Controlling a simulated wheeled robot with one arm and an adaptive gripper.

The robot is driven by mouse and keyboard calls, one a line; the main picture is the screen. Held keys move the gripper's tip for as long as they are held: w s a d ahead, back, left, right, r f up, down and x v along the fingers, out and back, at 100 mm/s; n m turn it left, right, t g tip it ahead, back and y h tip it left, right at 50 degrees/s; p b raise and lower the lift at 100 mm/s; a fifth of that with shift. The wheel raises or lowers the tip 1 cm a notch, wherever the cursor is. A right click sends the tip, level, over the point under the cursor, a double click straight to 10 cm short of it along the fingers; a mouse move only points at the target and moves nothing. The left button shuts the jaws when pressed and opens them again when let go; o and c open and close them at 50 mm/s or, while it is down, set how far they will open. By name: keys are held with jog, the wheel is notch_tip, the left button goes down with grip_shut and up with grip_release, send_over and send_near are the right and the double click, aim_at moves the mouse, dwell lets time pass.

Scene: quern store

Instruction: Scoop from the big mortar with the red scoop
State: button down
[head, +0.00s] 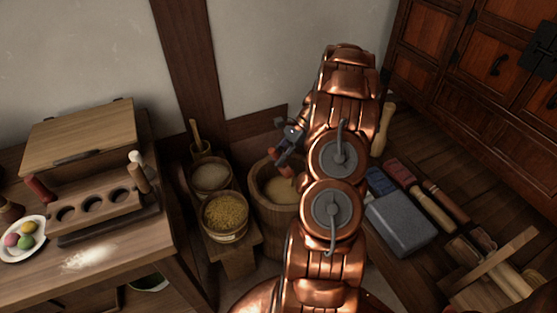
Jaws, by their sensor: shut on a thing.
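The big mortar (262,222) is a tall wooden tub standing on the floor in the middle, with pale yellowish meal (280,190) inside. My copper arm hides its right side. My gripper (284,151) is small and dark in this view, above the mortar's back rim area. It is shut on a small reddish thing (284,159), which looks like part of the red scoop. The rest of the scoop is hidden or too small to make out, and I cannot tell whether its bowl touches the meal.
Left of the mortar, two wooden buckets of grain (225,214) stand on a low bench. A wooden table (120,250) with a holed rack is at left. A grey stone block (400,222), brushes and a wooden carrier (490,265) lie at right.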

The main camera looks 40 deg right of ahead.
jog(key=shift+s+d+f+b, duration=0.15)
jog(key=shift+d+f+b, duration=0.4)
jog(key=shift+f+b, duration=0.95)
jog(key=shift+s+d+f+b, duration=0.1)
jog(key=shift+d+f+b, duration=0.55)
jog(key=shift+f, duration=1.65)
jog(key=shift+s+d+f+b, duration=0.15)
jog(key=shift+d+f+b, duration=0.25)
jog(key=shift+f+b, duration=1.15)
jog(key=w+a+g+h+p, duration=0.1)
jog(key=a+g+h+p, duration=0.15)
jog(key=a+h, duration=0.6)
notch_tip(320, 180, up, 6)
jog(key=d+h, duration=0.3)
jog(key=shift+w+f+g+h, duration=0.25)
jog(key=shift+g+h, duration=0.1)
jog(key=shift+a, duration=0.15)
